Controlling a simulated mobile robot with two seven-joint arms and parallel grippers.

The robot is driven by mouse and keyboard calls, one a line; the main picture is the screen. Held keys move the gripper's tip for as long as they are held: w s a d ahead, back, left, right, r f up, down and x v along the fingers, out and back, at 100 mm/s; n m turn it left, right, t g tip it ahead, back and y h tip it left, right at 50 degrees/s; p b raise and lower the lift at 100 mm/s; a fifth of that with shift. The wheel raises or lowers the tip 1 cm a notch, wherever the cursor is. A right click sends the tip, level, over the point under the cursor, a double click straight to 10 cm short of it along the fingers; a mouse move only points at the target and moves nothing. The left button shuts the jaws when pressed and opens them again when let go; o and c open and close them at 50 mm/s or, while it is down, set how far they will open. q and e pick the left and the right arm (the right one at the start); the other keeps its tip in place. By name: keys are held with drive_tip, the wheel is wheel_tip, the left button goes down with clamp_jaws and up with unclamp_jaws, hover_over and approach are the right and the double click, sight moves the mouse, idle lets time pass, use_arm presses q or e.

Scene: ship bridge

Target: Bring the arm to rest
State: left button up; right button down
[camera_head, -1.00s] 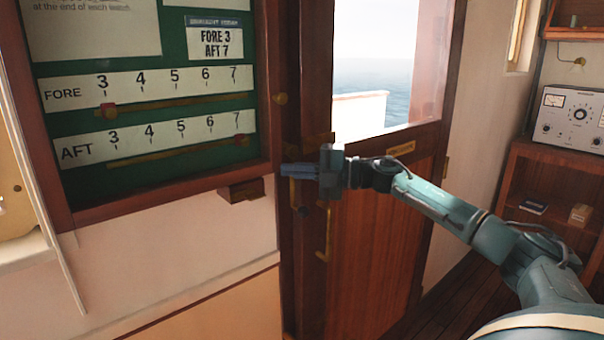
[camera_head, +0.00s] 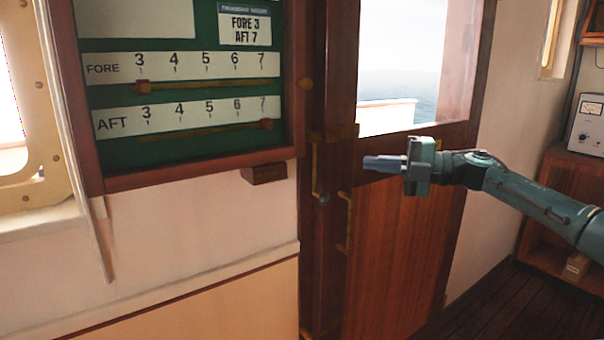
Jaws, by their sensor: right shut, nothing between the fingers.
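My right arm reaches in from the right edge. My right gripper (camera_head: 384,163) points left and is shut with nothing in it. It hangs in front of the wooden door (camera_head: 400,240), to the right of the draught board (camera_head: 180,152), apart from the board. On the board the FORE slider (camera_head: 143,87) sits under 3 and the AFT slider (camera_head: 266,124) sits under 7. A card (camera_head: 244,26) on the board reads FORE 3, AFT 7. My left gripper is not in view.
Brass handles (camera_head: 345,222) stand on the door and its frame. A small wooden block (camera_head: 264,173) sticks out below the board. A wooden shelf (camera_head: 560,190) with a grey instrument (camera_head: 588,125) stands at the right.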

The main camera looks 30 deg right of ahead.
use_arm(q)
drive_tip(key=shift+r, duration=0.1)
